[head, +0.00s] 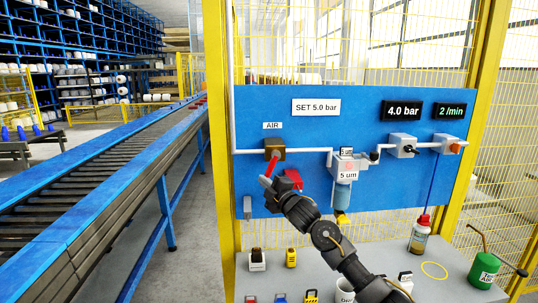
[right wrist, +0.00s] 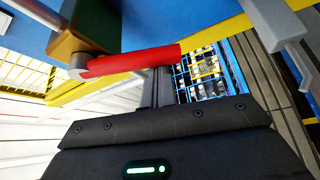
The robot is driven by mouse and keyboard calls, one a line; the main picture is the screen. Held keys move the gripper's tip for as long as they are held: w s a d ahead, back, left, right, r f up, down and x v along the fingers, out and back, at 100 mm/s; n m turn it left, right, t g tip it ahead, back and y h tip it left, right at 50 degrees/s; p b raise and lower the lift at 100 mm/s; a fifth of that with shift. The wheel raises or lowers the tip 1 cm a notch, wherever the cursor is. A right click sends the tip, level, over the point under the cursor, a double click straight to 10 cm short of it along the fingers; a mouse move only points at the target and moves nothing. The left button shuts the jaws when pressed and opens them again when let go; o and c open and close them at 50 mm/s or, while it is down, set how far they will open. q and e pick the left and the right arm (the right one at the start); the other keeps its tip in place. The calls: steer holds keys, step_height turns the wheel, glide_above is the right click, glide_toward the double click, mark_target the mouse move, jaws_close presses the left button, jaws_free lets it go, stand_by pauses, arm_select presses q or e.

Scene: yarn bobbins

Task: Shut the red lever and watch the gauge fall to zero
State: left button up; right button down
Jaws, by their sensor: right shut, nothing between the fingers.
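The red lever (head: 272,164) hangs from the brass-brown valve (head: 275,145) under the AIR label on the blue panel. It points down and slightly left, across the level white pipe. In the right wrist view the red lever (right wrist: 135,60) extends from the valve block (right wrist: 88,25) just beyond my black gripper body. My right gripper (head: 277,190) is shut and empty, close below the lever; I cannot tell whether it touches. A dark display (head: 402,111) reads 4.0 bar. My left gripper is not in view.
The filter unit (head: 346,167) and regulator (head: 402,146) are right of the valve. A red item (head: 293,179) is beside my gripper. A bottle (head: 419,236), green can (head: 485,271) and small blocks stand on the grey bench (head: 385,235). A conveyor (head: 95,200) runs left.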

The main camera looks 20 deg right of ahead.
steer(key=shift+s+d+f+n+g+p, duration=0.15)
steer(key=shift+d+n+g+p, duration=0.15)
steer(key=shift+d+n, duration=0.25)
steer(key=shift+s+d+f+n+g+p, duration=0.15)
steer(key=shift+d+n+g, duration=0.2)
steer(key=shift+d+n, duration=0.25)
steer(key=shift+s+d+f+n+g+p, duration=0.15)
steer(key=shift+d+n+g+p, duration=0.2)
steer(key=shift+n, duration=0.3)
steer(key=shift+d, duration=0.1)
steer(key=s+a+b, duration=0.2)
steer(key=s+b, duration=0.2)
steer(key=s, duration=0.5)
steer(key=shift+s, duration=0.2)
steer(key=shift+a, duration=0.1)
